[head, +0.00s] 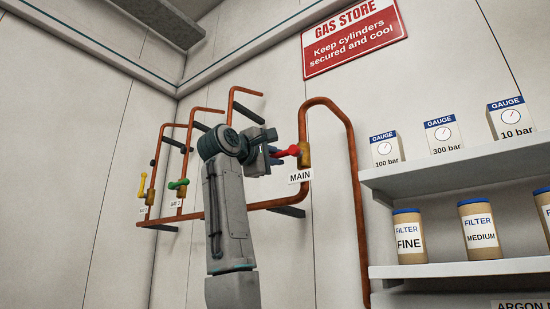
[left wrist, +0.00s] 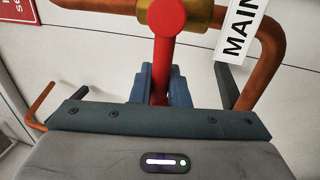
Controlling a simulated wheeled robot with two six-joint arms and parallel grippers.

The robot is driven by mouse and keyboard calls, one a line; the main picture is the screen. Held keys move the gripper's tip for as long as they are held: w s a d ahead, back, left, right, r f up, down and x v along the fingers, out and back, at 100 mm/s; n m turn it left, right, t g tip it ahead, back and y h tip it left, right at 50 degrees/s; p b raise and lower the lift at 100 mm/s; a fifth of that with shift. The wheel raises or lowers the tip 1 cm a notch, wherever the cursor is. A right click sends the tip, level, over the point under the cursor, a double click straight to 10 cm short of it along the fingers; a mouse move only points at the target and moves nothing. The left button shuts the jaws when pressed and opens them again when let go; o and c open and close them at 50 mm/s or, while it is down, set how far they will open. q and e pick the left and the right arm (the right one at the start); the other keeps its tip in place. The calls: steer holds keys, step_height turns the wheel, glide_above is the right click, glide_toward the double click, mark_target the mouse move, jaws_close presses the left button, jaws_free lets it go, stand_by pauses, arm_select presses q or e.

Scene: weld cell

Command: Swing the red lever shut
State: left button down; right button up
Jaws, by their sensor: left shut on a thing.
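The red lever (head: 287,152) sits on a brass valve body (head: 304,154) on the copper pipe, above the MAIN label (head: 300,177). It points left in the head view, across the pipe's upright run. My left gripper (head: 276,155) is at the lever's free end. In the left wrist view the red lever (left wrist: 161,70) runs down between the blue fingers (left wrist: 160,88) of my left gripper, which are shut on it. The lever's tip is hidden behind the gripper body. My right gripper is in neither view.
A yellow lever (head: 142,183) and a green lever (head: 178,184) are on pipes at the left. Copper pipes (head: 354,200) stand off the wall on dark brackets. Shelves (head: 460,165) at the right hold gauge boxes and filter cans. A GAS STORE sign (head: 352,38) hangs above.

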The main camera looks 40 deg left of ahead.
arm_select(q)
steer(key=shift+f, duration=0.1)
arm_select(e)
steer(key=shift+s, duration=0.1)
arm_select(q)
steer(key=c, duration=1.5)
jaws_free()
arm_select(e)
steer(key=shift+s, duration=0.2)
arm_select(q)
steer(key=shift+o, duration=0.2)
